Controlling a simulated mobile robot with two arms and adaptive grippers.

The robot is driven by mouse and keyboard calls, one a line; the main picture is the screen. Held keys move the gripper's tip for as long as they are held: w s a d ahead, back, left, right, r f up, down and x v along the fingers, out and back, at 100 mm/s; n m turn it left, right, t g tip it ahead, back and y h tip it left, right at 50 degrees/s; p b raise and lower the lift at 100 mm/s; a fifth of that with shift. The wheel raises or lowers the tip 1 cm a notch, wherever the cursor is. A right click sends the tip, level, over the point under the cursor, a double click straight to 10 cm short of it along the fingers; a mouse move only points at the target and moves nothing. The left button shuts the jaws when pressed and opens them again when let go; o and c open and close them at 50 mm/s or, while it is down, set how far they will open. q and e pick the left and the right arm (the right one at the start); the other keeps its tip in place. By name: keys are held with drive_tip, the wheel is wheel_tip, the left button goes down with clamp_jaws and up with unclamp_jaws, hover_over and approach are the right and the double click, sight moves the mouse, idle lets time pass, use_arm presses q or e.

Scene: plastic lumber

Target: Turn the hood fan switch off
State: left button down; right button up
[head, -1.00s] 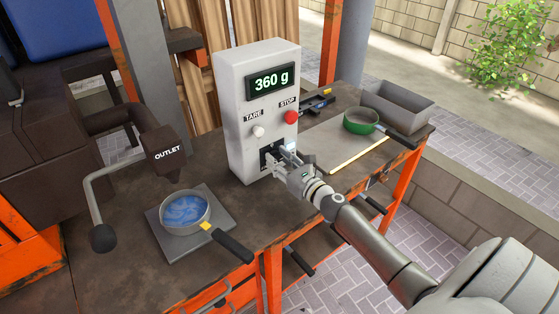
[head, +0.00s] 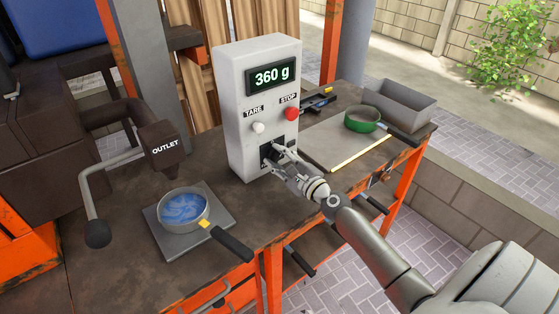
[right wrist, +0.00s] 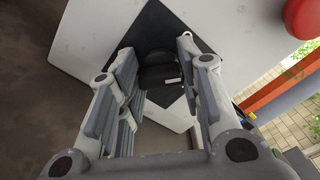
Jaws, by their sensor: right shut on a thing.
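The black rocker switch (right wrist: 160,75) sits on a dark plate low on the front of the light grey control box (head: 238,125). The wrist view shows it between my right fingers, with a small white mark on its face. My right gripper (head: 272,156) is at this switch, its fingers on either side and shut on it. In the head view the fingers hide most of the switch, so its position cannot be told there. The right gripper (right wrist: 157,50) fills the sides of the wrist view. My left gripper is not in view.
The box has a display (head: 272,77) reading 360 g, a white TARE knob (head: 258,127) and a red STOP button (head: 292,113). A pan of blue material (head: 185,208) sits on a plate at left. A green pan (head: 362,121) and grey tray (head: 400,108) stand at right.

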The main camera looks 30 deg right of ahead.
drive_tip(key=n+b, duration=0.1)
drive_tip(key=n, duration=0.3)
drive_tip(key=shift+f, duration=0.15)
drive_tip(key=shift+n+b, duration=0.35)
drive_tip(key=shift+n, duration=1.45)
drive_tip(key=o, duration=1)
drive_tip(key=s, duration=1.2)
drive_tip(key=shift+d, duration=0.4)
